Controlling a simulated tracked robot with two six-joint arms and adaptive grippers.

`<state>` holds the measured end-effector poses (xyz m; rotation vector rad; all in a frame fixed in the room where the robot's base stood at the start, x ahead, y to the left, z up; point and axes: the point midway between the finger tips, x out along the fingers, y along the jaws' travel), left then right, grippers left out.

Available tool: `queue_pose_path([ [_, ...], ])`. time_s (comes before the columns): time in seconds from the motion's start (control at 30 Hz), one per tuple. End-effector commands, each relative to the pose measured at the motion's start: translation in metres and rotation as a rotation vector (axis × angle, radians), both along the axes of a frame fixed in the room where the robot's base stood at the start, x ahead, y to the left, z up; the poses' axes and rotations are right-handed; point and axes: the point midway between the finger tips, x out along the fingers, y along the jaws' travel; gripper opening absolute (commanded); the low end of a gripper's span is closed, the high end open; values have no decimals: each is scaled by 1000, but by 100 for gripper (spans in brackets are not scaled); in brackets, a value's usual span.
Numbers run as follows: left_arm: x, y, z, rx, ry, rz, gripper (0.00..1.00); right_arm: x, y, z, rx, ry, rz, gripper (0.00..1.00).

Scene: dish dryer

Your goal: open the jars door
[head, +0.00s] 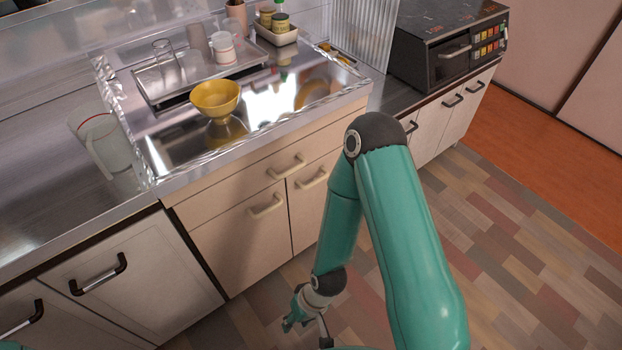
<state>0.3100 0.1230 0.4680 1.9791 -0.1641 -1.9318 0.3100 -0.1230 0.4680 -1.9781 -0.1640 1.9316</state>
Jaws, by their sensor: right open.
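Several cabinet doors show in the head view, all looking closed; I cannot tell which is the jars door. A cream door with a pale bar handle (240,242) is under the sink, with another cream door (313,192) to its right. A white door with a black handle (135,282) is at the lower left. White doors with black handles (445,118) are under the oven. My right gripper (308,321) is open and empty, low over the floor in front of the sink cabinet, apart from every handle. Its tips are partly hidden by my arm. My left gripper is out of view.
A clear jug (104,145) is on the left counter. A dish tray (187,76) and a box of small jars (276,33) are behind. The tiled floor (520,240) at right is clear.

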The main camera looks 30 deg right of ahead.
Motion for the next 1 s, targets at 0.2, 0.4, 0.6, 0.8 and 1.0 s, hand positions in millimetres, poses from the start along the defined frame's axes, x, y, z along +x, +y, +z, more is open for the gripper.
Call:
queue_pose_path([
  [0.2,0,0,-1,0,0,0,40,1,-1,-1,0,-3,-5,40],
  [0.4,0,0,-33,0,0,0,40,41,-27,-10,17,-106,-187,40],
  [0.6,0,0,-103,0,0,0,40,119,-111,2,133,-377,-633,40],
  [0.8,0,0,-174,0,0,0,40,147,-203,55,391,-661,-1020,40],
  [1.0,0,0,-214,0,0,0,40,131,-242,104,623,-793,-1162,40],
])
